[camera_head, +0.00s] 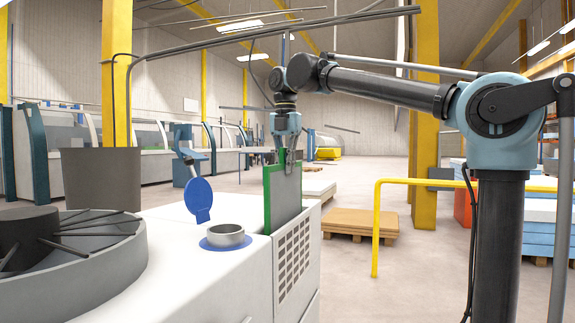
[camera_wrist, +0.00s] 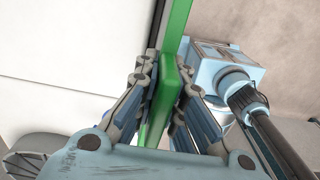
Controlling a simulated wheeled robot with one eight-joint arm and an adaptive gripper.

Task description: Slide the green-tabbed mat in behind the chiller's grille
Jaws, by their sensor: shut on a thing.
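The mat (camera_head: 287,194) is a grey-green panel with a bright green edge and a green tab on top. It stands upright at the right edge of the white chiller (camera_head: 180,268), its lower end down behind the grille (camera_head: 295,258). How deep it sits is hidden. My gripper (camera_head: 284,156) is above the mat, pointing down, shut on the green tab. In the wrist view the fingers (camera_wrist: 172,92) close on both sides of the green tab (camera_wrist: 171,88). The green edge runs away beyond them.
On the chiller top are a round fan housing (camera_head: 75,250) and a filler neck (camera_head: 226,236) with its blue cap (camera_head: 198,198) raised beside the mat. A yellow rail (camera_head: 376,235) and a wooden pallet (camera_head: 360,222) stand to the right. Open floor lies behind.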

